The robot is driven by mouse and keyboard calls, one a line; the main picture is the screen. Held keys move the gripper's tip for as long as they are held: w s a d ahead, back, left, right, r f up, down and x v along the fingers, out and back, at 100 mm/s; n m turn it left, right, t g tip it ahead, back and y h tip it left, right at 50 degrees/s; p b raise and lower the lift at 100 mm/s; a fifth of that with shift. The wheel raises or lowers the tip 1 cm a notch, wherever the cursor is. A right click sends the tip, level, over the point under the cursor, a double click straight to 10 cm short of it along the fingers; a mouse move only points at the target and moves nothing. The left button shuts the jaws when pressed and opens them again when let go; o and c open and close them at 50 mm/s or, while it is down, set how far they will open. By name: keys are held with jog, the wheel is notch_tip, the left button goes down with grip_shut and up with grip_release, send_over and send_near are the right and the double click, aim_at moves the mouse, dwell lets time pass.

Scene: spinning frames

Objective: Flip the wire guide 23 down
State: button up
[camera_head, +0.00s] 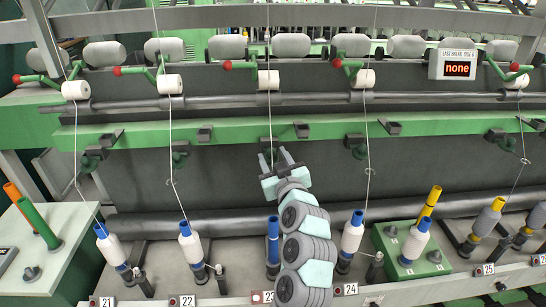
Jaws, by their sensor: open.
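My gripper (275,160) is open, with its fingers pointing up toward the underside of the green beam above station 23. Wire guide 23 (268,142) is at the beam between or just behind the fingertips. It is small and partly hidden, so I cannot tell its tilt or whether a finger touches it. The label 23 (262,297) is partly covered by my arm. The blue tube (272,246) at this station stands upright beside my arm and shows no white yarn. A thread runs down from the roller above to the gripper area.
Neighbouring wire guides (180,155) and (357,146) hang under the green beam (235,136), with taut threads close by. White bobbins (191,244) and (351,236) stand on either side. A green box (408,262) with tubes is at right. Dark panel space lies below the beam.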

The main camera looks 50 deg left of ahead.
jog(key=p+v, duration=0.1)
jog(key=v, duration=0.9)
jog(key=shift+w+d, duration=0.1)
